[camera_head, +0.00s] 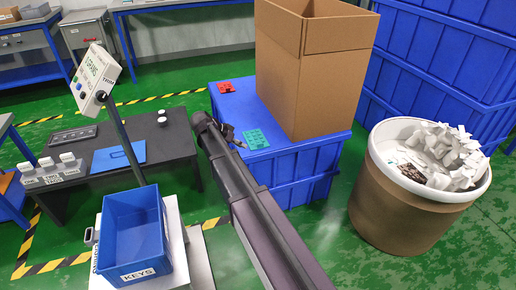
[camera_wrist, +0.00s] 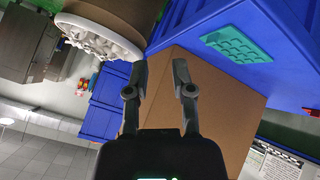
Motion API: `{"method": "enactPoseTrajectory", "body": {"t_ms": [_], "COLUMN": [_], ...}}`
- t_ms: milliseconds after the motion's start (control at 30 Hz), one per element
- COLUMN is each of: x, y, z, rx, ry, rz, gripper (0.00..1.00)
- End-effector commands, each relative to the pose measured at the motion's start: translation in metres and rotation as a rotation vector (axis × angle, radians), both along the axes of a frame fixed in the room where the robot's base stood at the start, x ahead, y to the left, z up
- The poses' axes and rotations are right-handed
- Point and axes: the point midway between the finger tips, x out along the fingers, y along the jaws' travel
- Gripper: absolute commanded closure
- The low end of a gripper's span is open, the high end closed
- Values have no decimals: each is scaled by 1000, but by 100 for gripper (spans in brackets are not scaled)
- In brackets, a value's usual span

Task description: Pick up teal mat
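The teal mat (camera_head: 255,139) lies flat on the near part of the blue crate's top (camera_head: 229,106), left of the tall cardboard box. It has a raised grid pattern. In the wrist view the teal mat (camera_wrist: 236,46) shows at the upper right on the blue surface. My gripper (camera_head: 228,132) is just left of the mat in the head view, apart from it, and its fingers are partly hidden by my arm. In the wrist view my gripper (camera_wrist: 160,75) has its two fingers spread with nothing between them; the mat is off to their right.
An open cardboard box (camera_head: 330,85) stands on the blue crate beside the mat. A red mat (camera_head: 225,87) lies farther back. A drum (camera_head: 405,205) filled with white scraps stands right. A blue KEYS bin (camera_head: 135,230) and dark table (camera_head: 175,140) are left.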

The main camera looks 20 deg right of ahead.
Motion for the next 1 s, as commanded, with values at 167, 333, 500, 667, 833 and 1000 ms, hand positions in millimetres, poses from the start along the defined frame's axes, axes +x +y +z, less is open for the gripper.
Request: {"method": "enactPoseTrajectory", "body": {"t_ms": [167, 333, 500, 667, 833, 1000], "x": [34, 61, 87, 105, 114, 115], "y": [1, 4, 7, 11, 13, 14], "z": [-32, -50, -66, -75, -77, -76], "rx": [-102, -200, -290, -354, -390, -400], "ry": [-103, -212, -329, -418, -473, -489], "rz": [-87, -164, -230, -273, -296, -303], "gripper": [69, 69, 69, 69, 69, 69]}}
